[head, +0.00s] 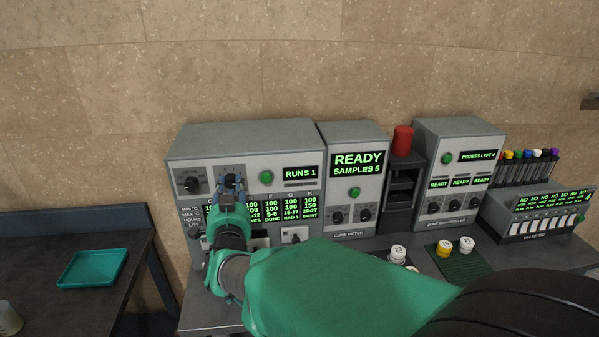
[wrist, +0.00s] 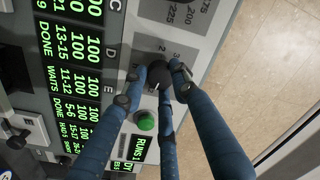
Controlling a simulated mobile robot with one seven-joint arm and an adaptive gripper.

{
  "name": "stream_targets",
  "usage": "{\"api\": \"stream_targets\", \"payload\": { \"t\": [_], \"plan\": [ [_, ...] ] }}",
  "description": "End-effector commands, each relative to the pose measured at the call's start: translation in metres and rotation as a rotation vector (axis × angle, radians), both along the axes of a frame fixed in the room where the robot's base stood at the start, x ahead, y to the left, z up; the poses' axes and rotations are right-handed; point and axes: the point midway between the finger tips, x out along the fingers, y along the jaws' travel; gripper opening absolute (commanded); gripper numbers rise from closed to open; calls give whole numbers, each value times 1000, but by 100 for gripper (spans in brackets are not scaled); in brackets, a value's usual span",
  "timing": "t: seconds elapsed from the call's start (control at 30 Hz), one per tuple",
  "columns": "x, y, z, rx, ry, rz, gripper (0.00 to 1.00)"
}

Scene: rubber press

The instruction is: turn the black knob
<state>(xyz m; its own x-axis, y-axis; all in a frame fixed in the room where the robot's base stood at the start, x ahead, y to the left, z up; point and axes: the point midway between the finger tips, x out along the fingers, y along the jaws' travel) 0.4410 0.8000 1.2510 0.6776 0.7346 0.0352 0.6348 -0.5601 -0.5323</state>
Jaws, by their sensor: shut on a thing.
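The grey press panel (head: 245,150) stands at the left of the bench. My gripper (head: 230,186) is at its upper middle, shut on a black knob (head: 230,179) between a numbered dial on the left and a green button. A second black knob (head: 192,184) sits to the left on the same panel, untouched.
The green button (head: 266,177) and the RUNS 1 display (head: 300,174) lie just right of my gripper. A cure meter (head: 352,140) reading READY stands to the right. A teal tray (head: 92,268) lies on the left table. My arm covers the lower middle.

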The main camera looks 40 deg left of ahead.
Motion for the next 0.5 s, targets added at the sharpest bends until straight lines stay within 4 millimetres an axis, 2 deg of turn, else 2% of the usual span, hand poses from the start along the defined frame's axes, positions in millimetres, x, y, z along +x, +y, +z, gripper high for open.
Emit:
{"api": "stream_targets", "payload": {
  "t": [0.03, 0.1, 0.13, 0.5],
  "plan": [
    [0, 0, -4, -4, 2, 0, 30],
    [0, 0, -3, -4, 2, 0, 44],
    [0, 0, -3, -4, 2, 0, 47],
    [-1, -1, -1, -1, 0, 0, 47]
  ]
}}
